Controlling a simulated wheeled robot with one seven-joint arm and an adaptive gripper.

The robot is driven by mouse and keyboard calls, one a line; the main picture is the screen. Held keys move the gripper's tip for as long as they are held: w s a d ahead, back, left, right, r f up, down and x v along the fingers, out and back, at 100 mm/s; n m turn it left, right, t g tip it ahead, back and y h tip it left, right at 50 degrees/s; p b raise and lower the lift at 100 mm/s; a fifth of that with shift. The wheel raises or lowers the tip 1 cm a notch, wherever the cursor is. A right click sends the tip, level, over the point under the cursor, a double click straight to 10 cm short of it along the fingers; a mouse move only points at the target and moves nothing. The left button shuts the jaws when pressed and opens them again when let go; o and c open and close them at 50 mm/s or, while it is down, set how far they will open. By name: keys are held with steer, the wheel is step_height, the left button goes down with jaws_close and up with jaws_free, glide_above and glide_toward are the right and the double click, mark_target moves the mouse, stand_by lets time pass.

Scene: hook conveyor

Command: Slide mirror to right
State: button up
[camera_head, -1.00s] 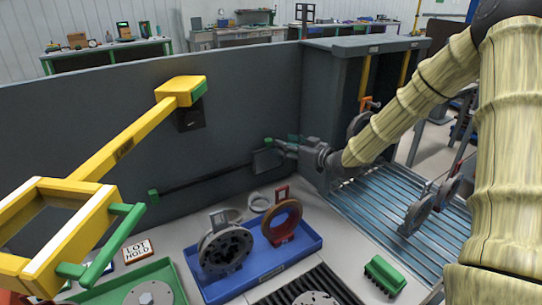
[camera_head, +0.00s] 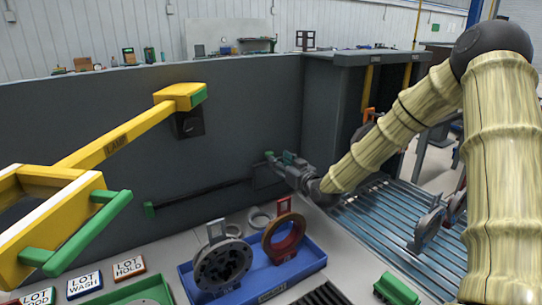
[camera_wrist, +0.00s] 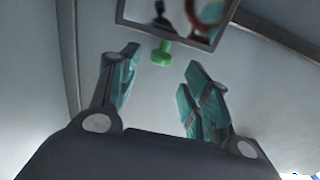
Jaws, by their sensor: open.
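The mirror (camera_head: 264,177) is a small square panel on a dark rail (camera_head: 205,191) along the grey wall, at the rail's right end in the head view. In the wrist view the mirror (camera_wrist: 190,14) is at the top, reflecting a reddish ring shape. A green knob (camera_wrist: 162,53) stands out at its lower edge. My gripper (camera_head: 283,159) is beside the mirror, at its right in the head view. In the wrist view my gripper (camera_wrist: 158,83) is open, with teal fingertips apart and nothing between them. The knob lies just beyond the fingertips, between their lines.
A green stop (camera_head: 150,209) marks the rail's left end. A yellow lamp arm (camera_head: 120,142) reaches across the left. A blue tray (camera_head: 308,263) with ring parts sits below the mirror. A slatted conveyor (camera_head: 395,235) lies at right, under my arm.

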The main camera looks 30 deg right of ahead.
steer(key=shift+w+a+p, duration=0.2)
steer(key=shift+w, duration=1.3)
steer(key=shift+w+a+p, duration=0.15)
steer(key=shift+w+p, duration=0.05)
steer(key=shift+w, duration=1.3)
